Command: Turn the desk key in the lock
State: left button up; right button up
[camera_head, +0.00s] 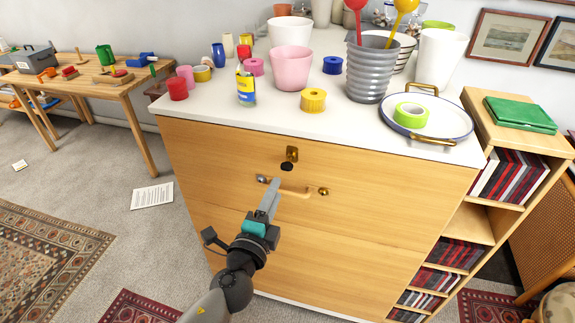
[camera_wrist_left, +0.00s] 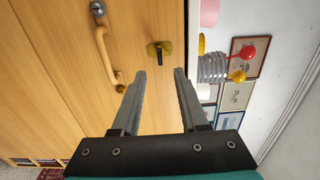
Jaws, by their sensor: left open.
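The desk key (camera_head: 287,166) shows as a small dark bow at the brass lock plate (camera_head: 292,153), high on the front of the wooden drawer unit (camera_head: 225,160). In the left wrist view, the key (camera_wrist_left: 159,50) sits at the brass plate, just beyond the fingertips. My left gripper (camera_head: 275,184) is in front of the drawer front, just below the key in the head view. In the left wrist view its two fingers (camera_wrist_left: 160,74) are apart with nothing between them, roughly lined up with the key and not touching it. My right gripper is not in view.
A curved drawer handle (camera_head: 295,191) is just below the lock, close beside my left fingers. The white top (camera_head: 215,108) holds cups, tape rolls and a tray (camera_head: 460,122). A shelf with records (camera_head: 505,180) stands to the right. The floor at the left is mostly clear.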

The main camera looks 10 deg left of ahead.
pick_arm(q)
jog(key=s+b, duration=0.1)
jog(key=s, duration=0.6)
jog(key=shift+s+a+b, duration=0.15)
jog(key=shift+b, duration=0.15)
jog(key=s+a+f+n+g+y+b, duration=0.1)
jog(key=s+a+f+n+g, duration=0.2)
jog(key=f, duration=1.2)
jog(key=s+f+n+g+b, duration=0.1)
jog(key=s+f+n+g, duration=0.35)
jog(key=f, duration=1.05)
jog(key=s+f+n+g, duration=0.4)
jog(key=s+f, duration=0.6)
jog(key=s, duration=0.4)
jog(key=s+f+n+g+b, duration=0.1)
jog(key=s+f+n+g, duration=0.3)
jog(key=s+f, duration=0.6)
jog(key=s+a+g, duration=0.1)
jog(key=s, duration=0.3)
jog(key=shift+s+f+n+g, duration=0.1)
jog(key=shift+n+g, duration=0.15)
